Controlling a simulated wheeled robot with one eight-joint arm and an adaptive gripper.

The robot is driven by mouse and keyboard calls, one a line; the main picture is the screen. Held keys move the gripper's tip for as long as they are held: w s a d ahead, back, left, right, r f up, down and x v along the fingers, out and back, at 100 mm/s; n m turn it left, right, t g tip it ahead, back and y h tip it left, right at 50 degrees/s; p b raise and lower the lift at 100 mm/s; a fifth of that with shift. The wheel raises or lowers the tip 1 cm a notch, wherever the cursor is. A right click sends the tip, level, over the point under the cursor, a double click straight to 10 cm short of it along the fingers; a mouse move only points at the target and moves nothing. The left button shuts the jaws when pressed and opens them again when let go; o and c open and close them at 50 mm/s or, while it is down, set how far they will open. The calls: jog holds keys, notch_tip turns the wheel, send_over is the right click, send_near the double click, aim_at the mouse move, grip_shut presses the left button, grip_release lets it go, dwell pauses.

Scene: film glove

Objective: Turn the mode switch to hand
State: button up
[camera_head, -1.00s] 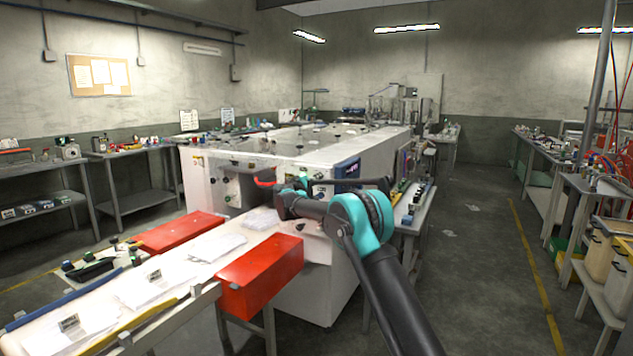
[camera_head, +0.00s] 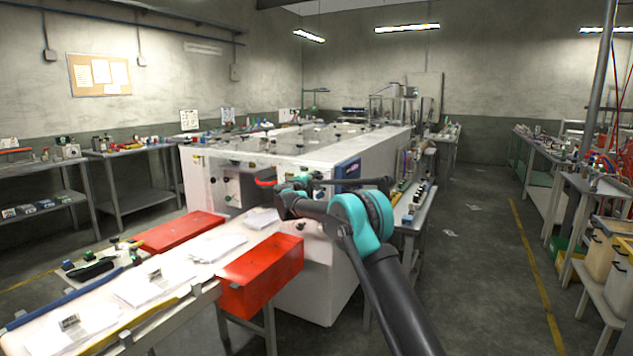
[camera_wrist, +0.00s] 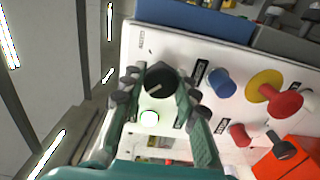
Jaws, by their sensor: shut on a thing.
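In the wrist view, a round black knob (camera_wrist: 160,80) with a pale pointer line sits on the white machine panel (camera_wrist: 150,45). It appears to be the mode switch. My gripper (camera_wrist: 158,92) has one green finger on each side of the knob and is shut on it. The pointer line lies slanted across the knob's face. The small labels near it are too blurred to read. In the head view, my arm reaches to the front of the large white machine (camera_head: 300,150), and the knob is hidden there.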

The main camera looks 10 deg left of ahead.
dwell(0.3)
jog(key=o, duration=1.2)
jog(key=shift+c, duration=0.2)
jog(key=shift+s+a, duration=0.1)
jog(key=shift+s, duration=0.05)
jog(key=v, duration=1.1)
jog(key=shift+s, duration=0.4)
jog(key=shift+a, duration=0.1)
